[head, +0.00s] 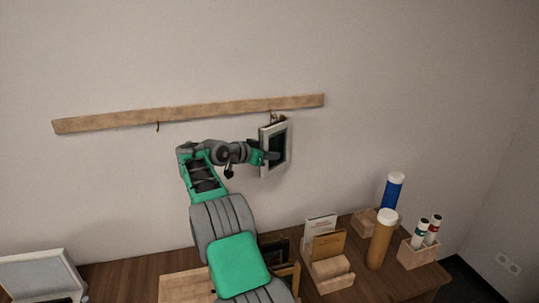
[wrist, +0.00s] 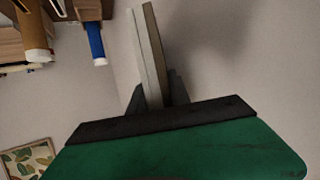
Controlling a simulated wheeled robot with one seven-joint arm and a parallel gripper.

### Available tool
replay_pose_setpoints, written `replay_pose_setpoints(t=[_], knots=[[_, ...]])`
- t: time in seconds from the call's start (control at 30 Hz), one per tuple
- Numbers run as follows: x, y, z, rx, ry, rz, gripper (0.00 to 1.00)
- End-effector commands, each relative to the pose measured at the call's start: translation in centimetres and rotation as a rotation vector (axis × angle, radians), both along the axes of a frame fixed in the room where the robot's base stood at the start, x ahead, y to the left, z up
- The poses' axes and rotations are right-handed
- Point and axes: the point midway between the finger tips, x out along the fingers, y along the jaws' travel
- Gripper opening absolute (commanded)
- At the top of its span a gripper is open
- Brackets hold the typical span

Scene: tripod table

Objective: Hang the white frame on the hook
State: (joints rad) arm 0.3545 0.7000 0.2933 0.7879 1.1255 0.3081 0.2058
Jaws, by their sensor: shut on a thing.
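The white frame (head: 264,150) with a dark panel is upright and turned at an angle, just below the right end of the wooden rail (head: 200,110). My gripper (head: 270,157) is shut on its left side. In the wrist view the frame shows edge-on (wrist: 148,55) between the dark fingers (wrist: 152,98). A small brass-coloured hook (head: 271,116) is at the rail right above the frame's top. I cannot tell whether the frame's hanger is on it. Another hook (head: 157,127) is under the rail further left and holds nothing.
A light-framed panel (head: 45,275) stands at the lower left. The wall around the rail is clear.

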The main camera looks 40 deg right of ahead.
Motion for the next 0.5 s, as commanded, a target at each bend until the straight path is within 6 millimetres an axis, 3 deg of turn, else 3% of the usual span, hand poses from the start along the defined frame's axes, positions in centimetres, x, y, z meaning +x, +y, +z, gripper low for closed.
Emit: replay_pose_setpoints(t=[0.13,0.17,0.43,0.5], knots=[[0.01,0.0,0.14,-0.002,-0.002,0.0,0.0],[0.0,0.0,0.14,-0.002,-0.002,0.0,0.26],[0.0,0.01,0.06,0.0,0.0,0.0,0.48],[0.0,0.02,0.04,0.0,0.0,0.0,0.49]])
